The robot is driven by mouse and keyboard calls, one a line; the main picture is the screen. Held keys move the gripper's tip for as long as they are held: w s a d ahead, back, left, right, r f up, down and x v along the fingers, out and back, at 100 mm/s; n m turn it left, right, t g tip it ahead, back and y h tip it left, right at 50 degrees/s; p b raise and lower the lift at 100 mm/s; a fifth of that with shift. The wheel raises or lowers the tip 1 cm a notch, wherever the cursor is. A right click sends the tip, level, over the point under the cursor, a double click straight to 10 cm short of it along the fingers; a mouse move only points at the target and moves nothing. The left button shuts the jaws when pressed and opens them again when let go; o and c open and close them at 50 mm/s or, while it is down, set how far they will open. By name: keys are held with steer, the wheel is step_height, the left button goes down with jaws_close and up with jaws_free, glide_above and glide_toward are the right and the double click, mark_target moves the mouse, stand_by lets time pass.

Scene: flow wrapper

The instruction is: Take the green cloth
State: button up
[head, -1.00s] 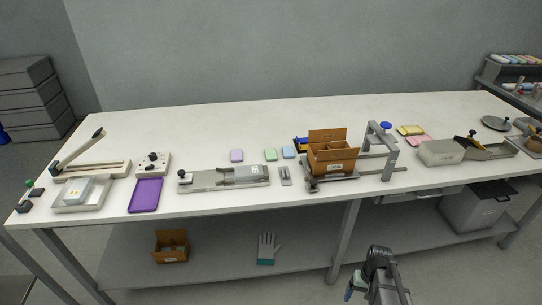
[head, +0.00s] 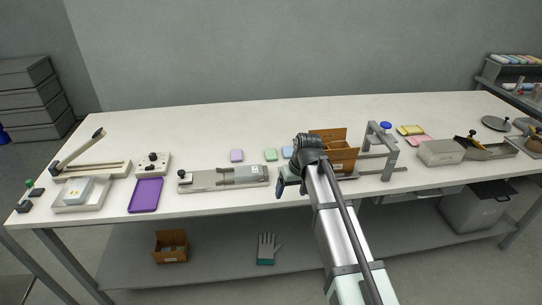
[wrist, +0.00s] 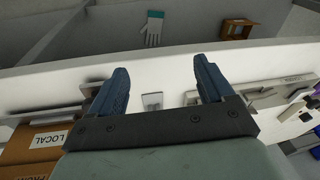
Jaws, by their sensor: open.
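The green cloth (head: 270,155) is a small folded pad lying flat on the white table in the head view. A lilac cloth (head: 236,156) lies to its left and a blue cloth (head: 288,152) close to its right. My gripper (head: 281,187) is in front of the green cloth, near the table's front edge, and apart from it. In the wrist view my gripper (wrist: 160,68) has its two blue fingers spread with nothing between them. The green cloth does not show in the wrist view.
A cardboard box (head: 349,155) on a metal stand is just right of my arm. A grey metal fixture (head: 215,181) lies in front of the cloths to the left. A small metal plate (wrist: 152,100) shows beyond my fingers. The table's back strip is clear.

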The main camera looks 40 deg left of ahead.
steer(key=s+a+r+n, duration=0.1)
steer(key=a+r, duration=0.6)
steer(key=r+m+t+y, duration=0.1)
steer(key=r+m+t, duration=0.1)
steer(key=t, duration=0.1)
glide_above(271, 153)
steer(key=s+d, duration=0.4)
steer(key=x, duration=1.3)
steer(key=shift+w+d+f, duration=0.1)
steer(key=shift+d+f, duration=0.15)
steer(key=shift+c, duration=0.2)
steer(key=c, duration=1.1)
